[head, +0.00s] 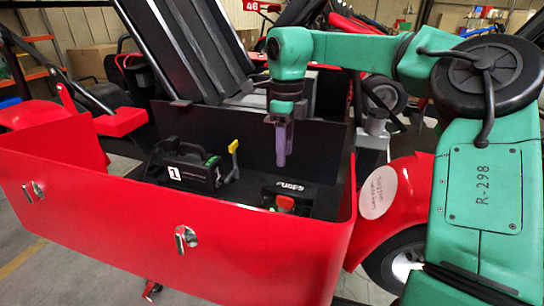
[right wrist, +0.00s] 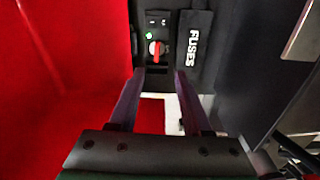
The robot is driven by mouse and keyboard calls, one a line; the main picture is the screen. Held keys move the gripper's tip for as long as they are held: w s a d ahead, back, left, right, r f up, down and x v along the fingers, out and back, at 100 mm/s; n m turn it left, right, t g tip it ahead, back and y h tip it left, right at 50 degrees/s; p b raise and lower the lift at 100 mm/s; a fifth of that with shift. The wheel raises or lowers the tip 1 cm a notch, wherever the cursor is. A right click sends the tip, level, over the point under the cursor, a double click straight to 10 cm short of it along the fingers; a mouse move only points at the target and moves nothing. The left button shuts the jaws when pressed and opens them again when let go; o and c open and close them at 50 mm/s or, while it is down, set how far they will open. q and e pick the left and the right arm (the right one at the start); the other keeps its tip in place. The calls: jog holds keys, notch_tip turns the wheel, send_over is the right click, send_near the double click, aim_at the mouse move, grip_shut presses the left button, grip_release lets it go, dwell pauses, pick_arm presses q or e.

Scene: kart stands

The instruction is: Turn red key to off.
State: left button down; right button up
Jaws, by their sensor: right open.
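The red key (head: 285,202) sits in a dark panel below the FUSES label, inside the red kart bodywork. In the right wrist view the red key (right wrist: 158,50) stands on a pale round base, its red bar running up and down the picture. A green light (right wrist: 149,36) glows beside it. My right gripper (head: 281,162) points down above the panel, apart from the key. In the right wrist view its two purple fingers (right wrist: 160,76) are spread and empty, with the key beyond the gap between their tips. My left gripper is not in view.
The FUSES cover (right wrist: 194,50) lies right beside the key in the wrist view. A black unit marked 1 (head: 190,172) and a yellow-tipped lever (head: 233,150) stand left of the panel. The red front wall (head: 130,230) encloses the bay. A black seat (head: 185,45) rises behind.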

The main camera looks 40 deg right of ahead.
send_over(285, 198)
jog(key=f, duration=0.5)
jog(key=shift+s+f, duration=0.1)
jog(key=shift+s, duration=0.15)
pick_arm(q)
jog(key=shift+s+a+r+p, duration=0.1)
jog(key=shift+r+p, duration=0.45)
jog(key=shift+p, duration=0.05)
pick_arm(e)
jog(key=f, duration=0.8)
jog(key=shift+w+f, duration=0.3)
jog(key=shift+f, duration=0.05)
